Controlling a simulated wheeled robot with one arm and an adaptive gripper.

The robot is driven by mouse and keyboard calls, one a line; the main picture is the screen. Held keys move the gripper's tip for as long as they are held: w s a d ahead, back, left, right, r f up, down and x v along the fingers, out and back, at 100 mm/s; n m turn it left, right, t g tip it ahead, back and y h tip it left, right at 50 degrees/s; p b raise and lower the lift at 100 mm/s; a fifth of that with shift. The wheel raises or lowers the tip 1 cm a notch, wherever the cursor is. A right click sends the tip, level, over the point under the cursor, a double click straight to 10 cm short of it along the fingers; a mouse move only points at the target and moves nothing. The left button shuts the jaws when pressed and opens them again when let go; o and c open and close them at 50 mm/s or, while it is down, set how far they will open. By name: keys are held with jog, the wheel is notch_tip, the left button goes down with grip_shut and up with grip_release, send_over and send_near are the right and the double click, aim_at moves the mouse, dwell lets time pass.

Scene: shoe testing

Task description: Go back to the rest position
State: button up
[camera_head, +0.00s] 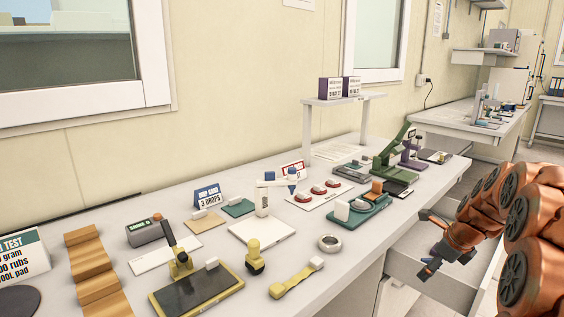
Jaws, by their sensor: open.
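My gripper (428,264) is at the right of the head view, at the end of my orange arm. It hangs over the open white drawer (405,277) below the table's front edge. Its dark fingers are apart and nothing shows between them. The fingertips are small in the picture, and their exact height above the drawer floor cannot be told.
A small raised shelf (345,100) stands behind. Another bench (470,122) is at the back right.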

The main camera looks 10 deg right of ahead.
jog(key=s+a+f+n+g+b, duration=0.1)
jog(key=s+a+f+n, duration=0.1)
jog(key=s+a+n, duration=0.4)
jog(key=s+a+f+n+g+y+b, duration=0.15)
jog(key=a+n, duration=0.25)
jog(key=a, duration=0.5)
jog(key=s+a+f+n+g+h+b, duration=0.1)
jog(key=s+a+n+b, duration=0.1)
jog(key=s+a+n, duration=0.4)
jog(key=s+a+f+n+g+h+b, duration=0.1)
jog(key=s+a+f+n+g+b, duration=0.2)
jog(key=s+n, duration=0.5)
jog(key=s+a+f+n+g, duration=0.1)
jog(key=s+a+f+n, duration=0.2)
jog(key=s+a+n, duration=0.5)
jog(key=s+d+r+m+p, duration=0.1)
jog(key=s+r+p, duration=0.1)
jog(key=r+p, duration=0.9)
jog(key=s+d+r+m+t+p, duration=0.1)
jog(key=d+r+p, duration=0.1)
jog(key=r+p, duration=0.9)
notch_tip(320, 180, up, 2)
jog(key=shift+s+p, duration=0.35)
